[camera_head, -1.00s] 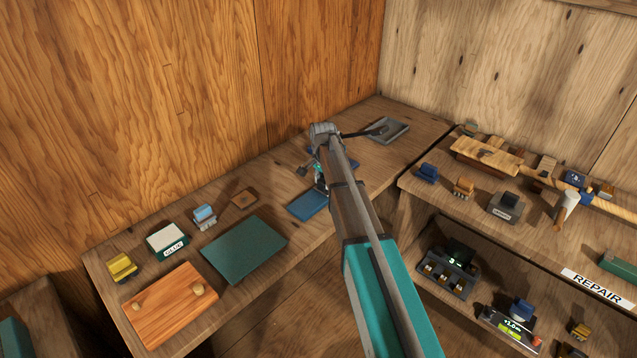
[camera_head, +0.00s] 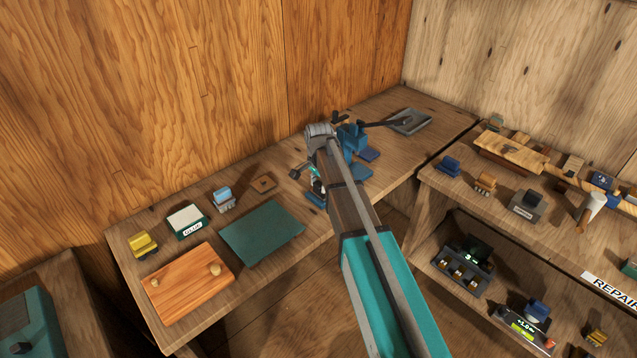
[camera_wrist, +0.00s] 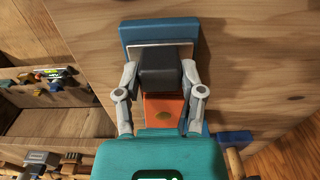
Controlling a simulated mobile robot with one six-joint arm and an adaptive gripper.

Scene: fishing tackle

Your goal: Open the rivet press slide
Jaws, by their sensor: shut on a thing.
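The rivet press shows as a blue body (camera_head: 352,138) on the long bench, partly hidden behind my arm in the head view. In the wrist view, my gripper (camera_wrist: 160,70) has one finger on each side of a dark grey block (camera_wrist: 160,72) and is shut on it. The block looks like the slide's grip, but I cannot be sure. An orange piece (camera_wrist: 163,108) with a brass dot lies just below it. A blue plate (camera_wrist: 158,29) lies beyond the block. My fingertips are mostly hidden by my arm in the head view.
A green mat (camera_head: 262,232), a wooden board with knobs (camera_head: 188,282), a glue box (camera_head: 187,222) and a yellow item (camera_head: 143,244) lie left on the bench. A grey tray (camera_head: 410,121) is at its far end. Shelves with several tools stand right.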

